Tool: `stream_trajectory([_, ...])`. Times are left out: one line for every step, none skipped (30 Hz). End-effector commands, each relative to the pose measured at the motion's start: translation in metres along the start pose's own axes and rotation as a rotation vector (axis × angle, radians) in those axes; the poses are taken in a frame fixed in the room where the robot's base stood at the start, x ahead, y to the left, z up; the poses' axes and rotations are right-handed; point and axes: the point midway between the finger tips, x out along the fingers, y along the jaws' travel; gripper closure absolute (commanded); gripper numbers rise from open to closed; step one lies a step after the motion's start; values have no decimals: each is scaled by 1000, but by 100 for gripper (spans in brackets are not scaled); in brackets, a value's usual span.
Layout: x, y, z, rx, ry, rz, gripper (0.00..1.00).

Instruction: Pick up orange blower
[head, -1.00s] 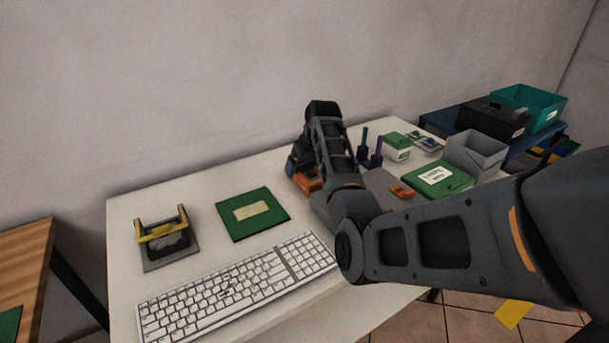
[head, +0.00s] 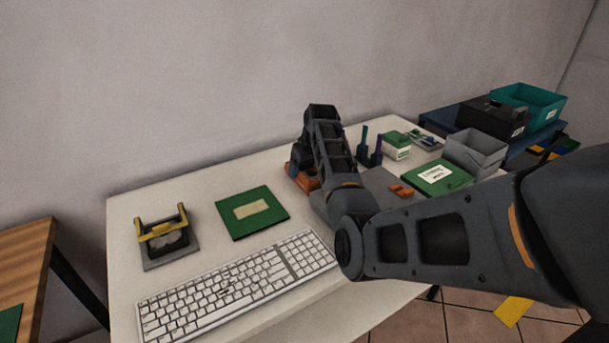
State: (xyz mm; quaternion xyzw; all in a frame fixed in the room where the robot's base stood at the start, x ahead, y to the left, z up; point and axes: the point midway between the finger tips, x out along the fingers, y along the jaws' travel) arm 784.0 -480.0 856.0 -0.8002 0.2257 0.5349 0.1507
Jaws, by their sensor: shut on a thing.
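An orange thing, which I take for the orange blower (head: 301,180), shows at the back of the white table, left of my forearm. Its right part is hidden behind the forearm. My gripper (head: 297,168) is mostly hidden by my own arm; a dark part of it shows just above and against the orange thing. It is shut on the orange blower. The fingertips do not show, and I cannot tell whether the blower is clear of the table.
The white keyboard (head: 238,283), green board (head: 262,223) and yellow-handled holder (head: 165,252) lie at left. A small orange piece (head: 401,190), purple and teal upright tools (head: 377,154), green boxes (head: 439,180) and a grey bin (head: 476,153) stand at right.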

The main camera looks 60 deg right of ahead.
Motion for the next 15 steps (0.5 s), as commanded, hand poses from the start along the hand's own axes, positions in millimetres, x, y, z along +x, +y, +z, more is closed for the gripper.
stream_trajectory([0, 0, 0, 0, 0, 0, 64])
stream_trajectory([0, 0, 0, 0, 0, 0, 67])
stream_trajectory([-1, 0, -1, 0, 1, 0, 70])
stream_trajectory([-1, 0, -1, 0, 1, 0, 70])
stream_trajectory([-1, 0, -1, 0, 1, 0, 70])
stream_trajectory([-1, 0, -1, 0, 1, 0, 70])
stream_trajectory([-1, 0, -1, 0, 1, 0, 70])
stream_trajectory([-1, 0, -1, 0, 1, 0, 70])
stream_trajectory([-1, 0, -1, 0, 1, 0, 70])
stream_trajectory([-1, 0, -1, 0, 1, 0, 70])
stream_trajectory([-2, 0, -1, 0, 2, 0, 70])
stream_trajectory([-3, 0, -2, 0, 2, 0, 70])
stream_trajectory([-4, 0, -2, 0, 2, 0, 70])
stream_trajectory([-6, 0, -3, 0, 3, 1, 70])
stream_trajectory([-8, 0, -4, 0, 4, 1, 70])
